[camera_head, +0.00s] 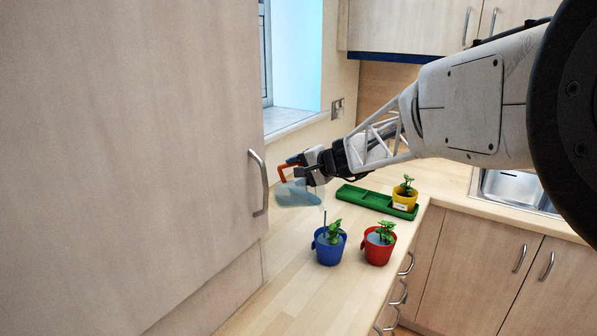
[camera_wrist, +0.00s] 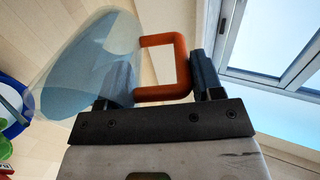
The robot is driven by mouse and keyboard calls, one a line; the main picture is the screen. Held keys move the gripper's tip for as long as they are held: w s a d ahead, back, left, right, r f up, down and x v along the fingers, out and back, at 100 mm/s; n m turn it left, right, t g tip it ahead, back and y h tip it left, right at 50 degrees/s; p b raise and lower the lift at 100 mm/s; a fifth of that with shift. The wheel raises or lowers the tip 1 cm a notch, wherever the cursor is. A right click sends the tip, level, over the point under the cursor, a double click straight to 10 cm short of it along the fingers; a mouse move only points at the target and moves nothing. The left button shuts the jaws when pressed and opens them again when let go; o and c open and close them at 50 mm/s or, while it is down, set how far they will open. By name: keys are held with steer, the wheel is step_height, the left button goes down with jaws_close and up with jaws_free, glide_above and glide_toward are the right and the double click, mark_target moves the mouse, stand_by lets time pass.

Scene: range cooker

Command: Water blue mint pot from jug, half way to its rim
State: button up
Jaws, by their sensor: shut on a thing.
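My gripper (camera_head: 308,170) is shut on the orange handle (camera_wrist: 178,68) of the clear jug (camera_head: 298,194), which it holds in the air above the counter. The jug is tilted and holds blue water; it also shows in the wrist view (camera_wrist: 88,65). The blue pot (camera_head: 329,254) with a green mint plant stands upright on the counter, below and a little right of the jug. A thin blue vertical streak, which looks like falling water, runs from below the jug's right end down to the pot. The water level inside the pot cannot be told.
A red pot (camera_head: 378,254) with a plant stands close to the right of the blue pot. A yellow pot (camera_head: 405,199) sits at the right end of a green tray (camera_head: 363,198) behind. A tall cabinet (camera_head: 130,150) closes off the left side.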

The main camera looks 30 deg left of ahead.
steer(key=shift+a, duration=0.2)
steer(key=shift+a+r+h, duration=0.2)
steer(key=shift+a+h, duration=0.3)
steer(key=shift+h, duration=0.3)
steer(key=shift+a+h, duration=0.25)
steer(key=shift+h, duration=0.05)
stand_by(0.4)
steer(key=shift+a+h, duration=0.3)
steer(key=shift+h, duration=0.2)
steer(key=shift+a+h, duration=0.25)
steer(key=shift+h, duration=0.05)
steer(key=shift+a+f+h, duration=0.2)
steer(key=shift+a+h, duration=0.1)
steer(key=shift+h, duration=0.2)
steer(key=shift+a+f+h, duration=0.25)
steer(key=shift+h, duration=0.35)
steer(key=shift+a+f+h, duration=0.2)
steer(key=shift+h, duration=0.3)
